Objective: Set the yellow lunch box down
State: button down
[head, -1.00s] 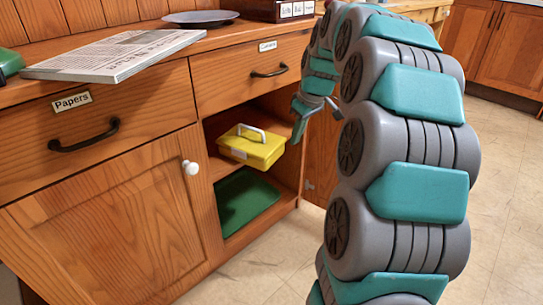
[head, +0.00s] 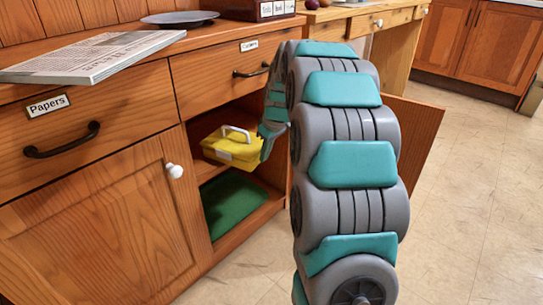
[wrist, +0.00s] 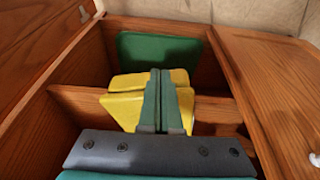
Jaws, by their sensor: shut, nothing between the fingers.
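The yellow lunch box (head: 228,149), with its pale handle up, sits on the shelf inside the open cupboard. It also shows in the wrist view (wrist: 120,104), on both sides of my fingers, which cover its middle. My gripper (wrist: 160,75) is shut with nothing between its fingers and lies across the lunch box in that view. In the head view my gripper's teal hand is at the right end of the lunch box, its fingertips partly hidden. I cannot tell whether the fingers touch the box.
A green flat item (head: 232,203) lies on the cupboard floor below the shelf and also shows in the wrist view (wrist: 158,48). The open cupboard door (head: 415,135) stands right of my arm. A newspaper (head: 95,57) and a plate (head: 180,18) are on the counter.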

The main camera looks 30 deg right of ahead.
aim_at(254, 149)
jog(key=shift+w+a, duration=0.2)
jog(key=shift+w, duration=0.15)
jog(key=shift+w+a+p, duration=0.2)
jog(key=shift+w+a, duration=0.1)
jog(key=shift+w, duration=0.5)
jog(key=shift+w+a+p, duration=0.2)
jog(key=shift+w+a, duration=0.05)
jog(key=shift+w, duration=0.5)
jog(key=shift+w+a, duration=0.1)
jog(key=shift+w, duration=0.1)
